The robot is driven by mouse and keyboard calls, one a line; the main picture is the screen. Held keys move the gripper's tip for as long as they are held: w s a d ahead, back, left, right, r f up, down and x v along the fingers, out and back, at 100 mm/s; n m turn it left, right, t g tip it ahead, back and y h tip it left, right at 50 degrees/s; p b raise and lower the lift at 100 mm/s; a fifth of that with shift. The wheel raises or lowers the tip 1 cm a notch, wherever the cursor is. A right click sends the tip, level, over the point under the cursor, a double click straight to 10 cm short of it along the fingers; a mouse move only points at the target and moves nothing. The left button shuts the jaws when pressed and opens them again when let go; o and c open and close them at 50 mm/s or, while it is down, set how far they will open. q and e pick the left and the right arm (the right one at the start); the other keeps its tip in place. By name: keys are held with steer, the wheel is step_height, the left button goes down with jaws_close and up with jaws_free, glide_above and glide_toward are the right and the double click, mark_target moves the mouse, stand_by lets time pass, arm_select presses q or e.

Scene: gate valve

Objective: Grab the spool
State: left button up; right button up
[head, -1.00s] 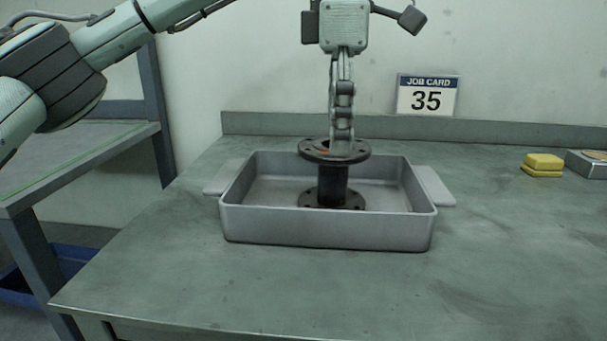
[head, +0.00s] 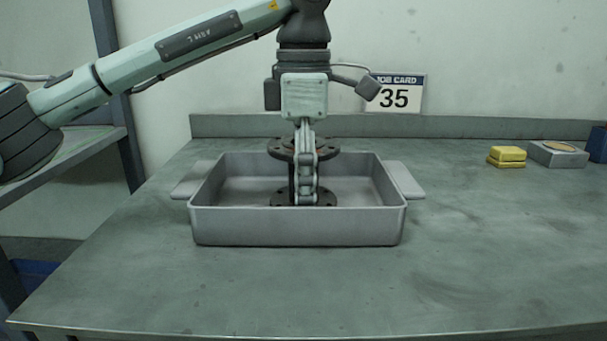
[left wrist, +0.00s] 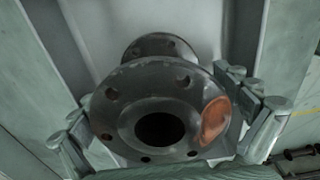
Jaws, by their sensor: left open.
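The spool is a dark flanged pipe piece (head: 276,148) standing upright in a grey tray (head: 298,226) on the bench. In the left wrist view the spool (left wrist: 128,108) shows its top flange, with bolt holes, a dark bore and an orange-brown patch. My left gripper (head: 306,196) is down in the tray in front of the spool and hides part of it. In the left wrist view the open fingers of my left gripper (left wrist: 165,145) stand on either side of the spool. I cannot tell whether they touch it. My right gripper is not in view.
A job card sign reading 35 (head: 394,93) stands at the back. Yellow blocks (head: 507,156) and a grey box (head: 557,153) sit at the right rear. The tray has a handle at each side.

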arm_select(q)
steer(key=c, duration=2)
steer(key=shift+r, duration=0.1)
steer(key=shift+c, duration=0.3)
